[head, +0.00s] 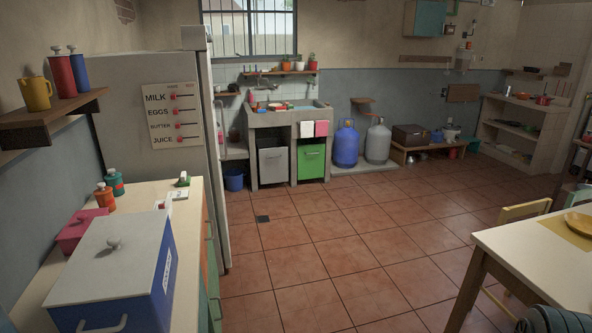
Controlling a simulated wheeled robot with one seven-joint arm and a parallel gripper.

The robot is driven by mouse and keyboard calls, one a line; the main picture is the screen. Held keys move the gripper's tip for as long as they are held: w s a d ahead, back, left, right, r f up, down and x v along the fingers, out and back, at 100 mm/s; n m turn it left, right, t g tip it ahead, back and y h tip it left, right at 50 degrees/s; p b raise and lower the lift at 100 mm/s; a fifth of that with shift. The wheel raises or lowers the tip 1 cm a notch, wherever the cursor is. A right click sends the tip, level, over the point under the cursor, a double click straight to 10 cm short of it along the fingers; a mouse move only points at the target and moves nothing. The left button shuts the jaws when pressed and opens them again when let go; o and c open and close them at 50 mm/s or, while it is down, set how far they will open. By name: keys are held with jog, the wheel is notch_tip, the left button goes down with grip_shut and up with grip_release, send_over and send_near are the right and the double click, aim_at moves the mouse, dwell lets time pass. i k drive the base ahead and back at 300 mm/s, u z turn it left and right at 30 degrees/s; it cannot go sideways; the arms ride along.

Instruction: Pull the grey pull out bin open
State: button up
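The grey pull out bin (273,166) is in the head view, across the room under the sink counter (259,118). Its flat grey front sits in the left bay between the concrete supports, with a dark gap above it. It looks pushed in, about level with the green bin (311,161) in the right bay.
Tiled floor (335,225) lies open before the bins. A blue bucket (234,179) stands left of them, blue (345,146) and grey (377,144) gas cylinders right. A fridge (160,130) and counter are at left, a table (530,255) at right.

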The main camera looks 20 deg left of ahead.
aim_at(271, 154)
jog(key=u, duration=1.05)
jog(key=i, duration=7.5)
jog(key=z, duration=1.4)
